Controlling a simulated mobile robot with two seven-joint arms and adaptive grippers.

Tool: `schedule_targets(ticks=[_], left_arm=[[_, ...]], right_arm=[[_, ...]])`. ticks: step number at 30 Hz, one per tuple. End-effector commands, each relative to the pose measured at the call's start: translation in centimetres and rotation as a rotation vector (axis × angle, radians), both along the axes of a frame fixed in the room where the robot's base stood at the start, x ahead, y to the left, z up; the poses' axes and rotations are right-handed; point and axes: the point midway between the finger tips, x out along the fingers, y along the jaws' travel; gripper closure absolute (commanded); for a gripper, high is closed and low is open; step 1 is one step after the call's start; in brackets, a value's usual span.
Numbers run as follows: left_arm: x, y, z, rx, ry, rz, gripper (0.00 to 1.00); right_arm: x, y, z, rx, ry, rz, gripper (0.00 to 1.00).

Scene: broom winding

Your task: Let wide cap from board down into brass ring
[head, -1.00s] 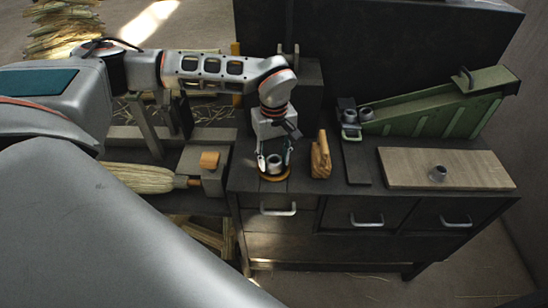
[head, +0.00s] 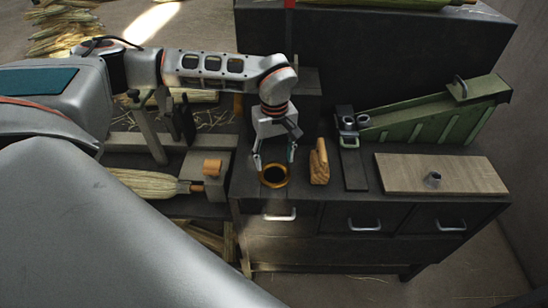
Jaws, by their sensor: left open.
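The brass ring (head: 274,176) lies on the dark bench top near its front left edge. Its inside looks dark, and I see no cap in it. My left gripper (head: 274,160) is open just above and behind the ring, its fingers spread apart with nothing visible between them. My right gripper is out of view.
A wooden block with a handle (head: 319,162) stands close to the right of the ring. A broom head (head: 150,184) lies at the left.

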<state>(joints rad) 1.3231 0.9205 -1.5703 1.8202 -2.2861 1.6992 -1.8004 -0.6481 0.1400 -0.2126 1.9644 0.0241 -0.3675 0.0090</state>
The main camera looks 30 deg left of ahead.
Motion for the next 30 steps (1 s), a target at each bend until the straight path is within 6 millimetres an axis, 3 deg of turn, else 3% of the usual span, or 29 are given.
schedule_targets(ticks=[10, 19, 30], left_arm=[[0.0, 0.0, 2.8, 0.0, 0.001, 0.0, 0.44], [-0.1, 0.0, 4.5, 0.0, 0.002, 0.0, 0.44], [0.0, 0.0, 4.4, 0.0, 0.002, 0.0, 0.44]], right_arm=[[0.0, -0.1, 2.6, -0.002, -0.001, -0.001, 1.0], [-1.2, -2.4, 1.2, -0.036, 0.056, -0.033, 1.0], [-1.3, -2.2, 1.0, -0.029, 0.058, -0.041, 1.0]])
